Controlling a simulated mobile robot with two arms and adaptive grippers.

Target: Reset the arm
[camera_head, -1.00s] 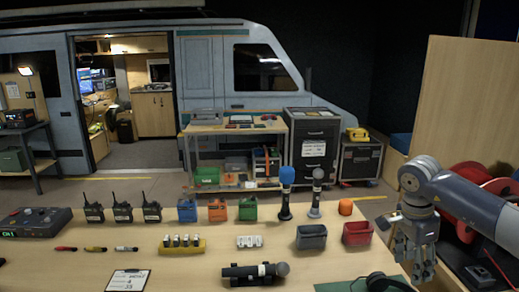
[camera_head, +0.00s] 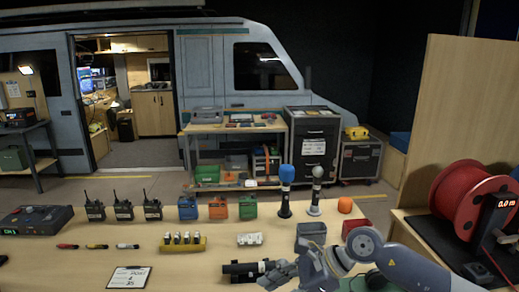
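My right arm comes in from the right edge, and its gripper (camera_head: 300,272) is low over the front of the table, pointing left. It is at the right end of a black handheld microphone (camera_head: 240,272) that lies on the table, and covers part of it. Whether the fingers are open, shut or touching the microphone cannot be made out. My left gripper is not in view.
The wooden table (camera_head: 190,268) holds several radios (camera_head: 123,210), coloured packs (camera_head: 219,208), two upright microphones (camera_head: 286,190), a yellow battery tray (camera_head: 182,243), a grey bin (camera_head: 311,234), a red bin (camera_head: 360,226) and a clipboard (camera_head: 128,278). A red cable reel (camera_head: 468,200) stands right.

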